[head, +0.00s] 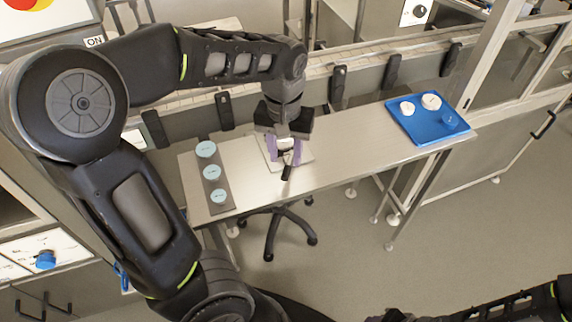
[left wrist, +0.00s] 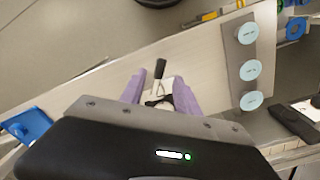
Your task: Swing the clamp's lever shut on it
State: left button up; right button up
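The clamp (left wrist: 153,99) sits on the metal table, on a pale base plate (head: 306,155). Its black-handled lever (head: 288,172) sticks out toward the front edge in the head view. In the left wrist view the lever handle (left wrist: 161,69) rises between my fingers. My left gripper (head: 285,150), with purple fingers, points down over the clamp. Its fingers (left wrist: 159,92) stand apart on either side of the clamp, and I cannot tell whether they touch it. They hide most of the clamp in the head view. Only part of my right arm shows, at the bottom right.
A grey strip with several light-blue discs (head: 206,149) lies at the table's left end. A conveyor (head: 370,67) runs behind. The tabletop between clamp and tray is clear.

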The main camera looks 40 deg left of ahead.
aim_at(286, 170)
pick_arm(q)
notch_tip(286, 170, down, 5)
jog(key=shift+r, duration=0.1)
jog(key=shift+c, duration=0.2)
grip_shut()
dwell(1.3)
